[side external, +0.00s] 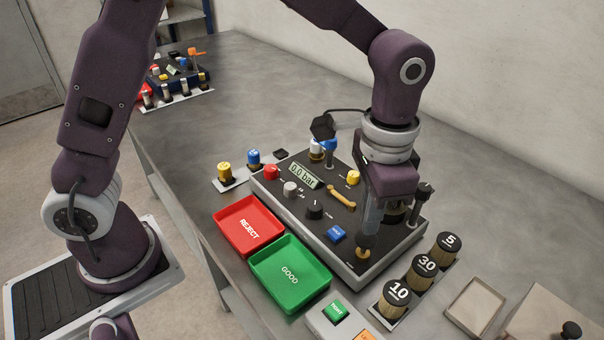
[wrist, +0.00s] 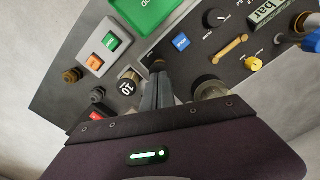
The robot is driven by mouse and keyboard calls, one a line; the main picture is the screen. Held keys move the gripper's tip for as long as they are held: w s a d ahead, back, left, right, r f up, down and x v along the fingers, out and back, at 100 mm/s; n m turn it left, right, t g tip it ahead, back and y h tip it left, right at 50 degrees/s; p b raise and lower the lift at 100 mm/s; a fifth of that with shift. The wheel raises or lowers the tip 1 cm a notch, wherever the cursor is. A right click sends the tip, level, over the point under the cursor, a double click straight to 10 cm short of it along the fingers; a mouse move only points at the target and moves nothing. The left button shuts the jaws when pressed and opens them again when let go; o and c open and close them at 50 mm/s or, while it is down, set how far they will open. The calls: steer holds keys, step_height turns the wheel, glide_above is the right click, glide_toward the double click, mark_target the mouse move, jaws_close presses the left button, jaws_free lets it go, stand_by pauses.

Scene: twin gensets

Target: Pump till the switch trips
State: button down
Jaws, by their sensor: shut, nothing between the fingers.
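A dark test panel (side external: 283,204) in a light case lies on the bench. Its display (side external: 304,175) reads 0.0 bar. It carries a red knob (side external: 271,172), a black dial (side external: 314,210), a yellow knob (side external: 353,177), a brass bar (side external: 341,198) and a blue block (side external: 336,234). My gripper (side external: 367,240) points down over the panel's near right part, fingers shut and empty. A brass-coloured round piece (side external: 362,254) is at the fingertips; contact is unclear. In the wrist view the fingers (wrist: 160,92) are together beside a round metal piece (wrist: 208,88). Which part is the pump or switch is unclear.
Black-topped weights marked 10 (side external: 397,293), 30 (side external: 424,265) and 5 (side external: 448,243) stand right of the panel. A red REJECT tray (side external: 228,228) and green GOOD tray (side external: 268,268) lie left. A button box (side external: 322,325) is in front. Another panel stands far back.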

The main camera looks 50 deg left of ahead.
steer(key=shift+f, duration=1.85)
steer(key=shift+r, duration=1.65)
steer(key=shift+f, duration=0.1)
steer(key=shift+r, duration=1.5)
step_height(320, 180, up, 4)
steer(key=shift+f, duration=3.2)
